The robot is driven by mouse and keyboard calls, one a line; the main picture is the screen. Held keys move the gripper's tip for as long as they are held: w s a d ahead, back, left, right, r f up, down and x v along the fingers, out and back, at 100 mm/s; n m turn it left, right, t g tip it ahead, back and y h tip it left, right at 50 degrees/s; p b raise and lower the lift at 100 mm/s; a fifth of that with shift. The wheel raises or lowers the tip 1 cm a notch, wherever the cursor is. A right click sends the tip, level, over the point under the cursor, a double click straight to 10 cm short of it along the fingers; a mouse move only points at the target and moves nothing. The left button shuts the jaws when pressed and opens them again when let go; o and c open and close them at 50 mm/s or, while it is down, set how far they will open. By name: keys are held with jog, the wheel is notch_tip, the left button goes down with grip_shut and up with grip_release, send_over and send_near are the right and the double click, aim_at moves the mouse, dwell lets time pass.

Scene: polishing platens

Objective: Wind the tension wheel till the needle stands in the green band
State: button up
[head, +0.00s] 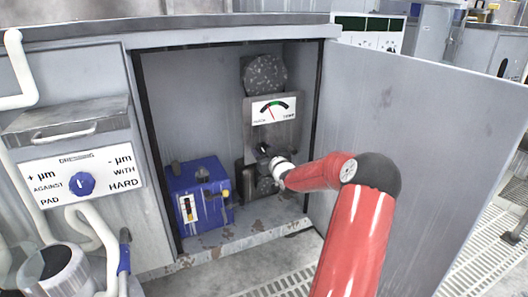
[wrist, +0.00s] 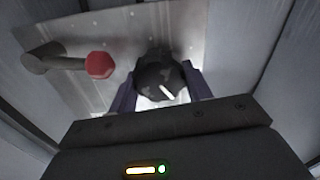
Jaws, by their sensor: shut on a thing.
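The gauge (head: 273,110) is a white plate on a grey panel inside the open cabinet. Its red needle leans a little left of upright; the green on its arc is small, and I cannot tell surely whether the needle stands in it. My gripper (wrist: 160,88) is shut on a dark round wheel (wrist: 154,72) with a white mark, which sits between the two fingers in the wrist view. The mark points to the lower right there. In the head view my gripper (head: 264,156) is just below the gauge, and the wheel is mostly hidden.
A lever with a red ball (wrist: 100,65) stands left of the wheel in the wrist view. A blue box (head: 200,195) sits on the cabinet floor at left. The open door (head: 430,150) stands close to my arm at right. A dark disc (head: 265,75) is above the gauge.

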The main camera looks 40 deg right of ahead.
jog(key=shift+m, duration=0.3)
jog(key=m+p, duration=0.1)
jog(key=m, duration=0.2)
jog(key=shift+r+p, duration=0.1)
jog(key=shift+p, duration=0.3)
jog(key=shift+d+m+p, duration=0.1)
jog(key=shift+m+p, duration=0.65)
jog(key=shift+m, duration=1.35)
jog(key=o, duration=1)
jog(key=shift+c, duration=0.2)
